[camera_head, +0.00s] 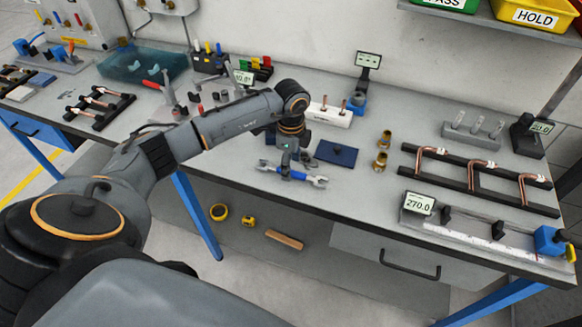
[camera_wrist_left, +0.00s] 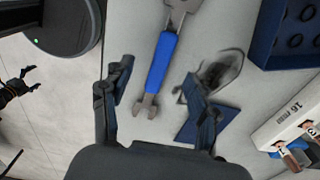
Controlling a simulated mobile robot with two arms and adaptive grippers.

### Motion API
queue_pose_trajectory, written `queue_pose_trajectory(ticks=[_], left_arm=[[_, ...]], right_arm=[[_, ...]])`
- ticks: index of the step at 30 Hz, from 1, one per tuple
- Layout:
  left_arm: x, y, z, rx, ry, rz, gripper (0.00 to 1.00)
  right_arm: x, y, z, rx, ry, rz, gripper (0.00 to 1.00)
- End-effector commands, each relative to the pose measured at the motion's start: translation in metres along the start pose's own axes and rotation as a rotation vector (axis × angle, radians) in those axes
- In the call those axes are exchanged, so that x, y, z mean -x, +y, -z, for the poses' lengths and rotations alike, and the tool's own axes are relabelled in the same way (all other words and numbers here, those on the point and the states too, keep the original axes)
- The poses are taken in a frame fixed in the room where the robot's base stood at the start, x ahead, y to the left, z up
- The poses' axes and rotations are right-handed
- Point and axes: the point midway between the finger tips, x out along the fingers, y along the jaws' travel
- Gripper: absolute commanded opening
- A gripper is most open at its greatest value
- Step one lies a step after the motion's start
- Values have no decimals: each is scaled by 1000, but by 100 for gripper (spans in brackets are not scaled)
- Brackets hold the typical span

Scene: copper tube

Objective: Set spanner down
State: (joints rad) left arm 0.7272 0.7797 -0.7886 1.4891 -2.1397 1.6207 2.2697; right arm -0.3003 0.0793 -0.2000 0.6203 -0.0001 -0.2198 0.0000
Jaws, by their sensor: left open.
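The spanner (camera_head: 293,174) has a blue handle and grey open-ended jaws. It lies flat on the grey bench near its front edge. My left gripper (camera_head: 287,158) is directly above it, pointing down. In the left wrist view my left gripper (camera_wrist_left: 155,85) has its fingers spread, one on each side of the spanner (camera_wrist_left: 162,62); I see no finger pressing on the handle. The spanner's far end is cut off by the top of that view. A small black claw at the left of the wrist view seems to be my right gripper (camera_wrist_left: 20,84); its opening is unclear.
A dark blue plate (camera_head: 337,153) and a white block (camera_head: 330,116) with copper pieces stand close by. Brass fittings (camera_head: 381,160) and a black rack of bent copper tubes (camera_head: 475,180) are to the right. A drawer (camera_head: 400,262) hangs below the bench.

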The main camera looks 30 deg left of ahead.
Motion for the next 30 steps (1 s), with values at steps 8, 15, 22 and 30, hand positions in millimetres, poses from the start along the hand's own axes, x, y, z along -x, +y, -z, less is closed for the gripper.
queue_pose_trajectory(ticks=[8,15,22,30], left_arm=[[59,-2,0,-1,0,7,60],[96,0,0,0,0,3,60],[105,0,0,-1,-1,1,60],[105,0,0,-1,-1,1,60]], right_arm=[[-16,0,-2,0,0,0,97],[-23,0,-2,0,0,0,97],[-24,0,-2,0,-1,0,97],[-23,0,-2,0,-1,0,97]])
